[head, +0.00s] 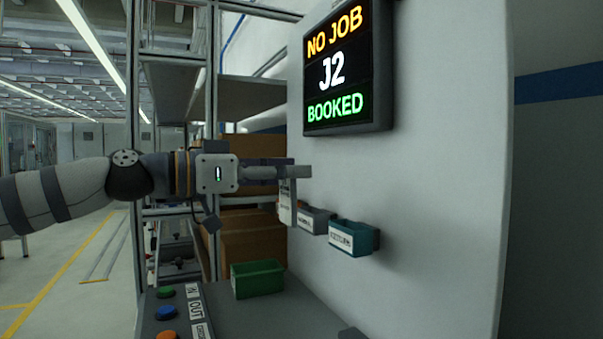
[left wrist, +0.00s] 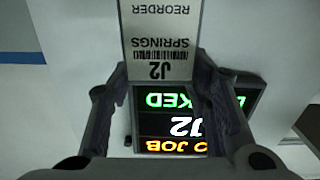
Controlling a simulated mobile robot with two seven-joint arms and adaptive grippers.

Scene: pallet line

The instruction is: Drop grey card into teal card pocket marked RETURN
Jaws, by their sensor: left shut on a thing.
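The grey card (head: 287,208) hangs down from the tips of my left gripper (head: 296,172), which is shut on it. In the left wrist view the card (left wrist: 160,35) sits between the fingers (left wrist: 160,78) and reads REORDER, SPRINGS and J2 upside down, with a barcode. The teal card pocket (head: 352,239) is fixed to the pale wall panel, to the right of and lower than the card; its white label is too small to read surely. The card is apart from the teal pocket and overlaps the left end of a grey pocket (head: 316,221) in the picture. My right gripper is not in view.
A lit display (head: 347,70) on the panel reads NO JOB, J2, BOOKED. Below, a green bin (head: 257,279) stands on a dark bench (head: 280,312) beside several coloured buttons. A shelf rack with brown boxes (head: 252,246) stands behind my left arm.

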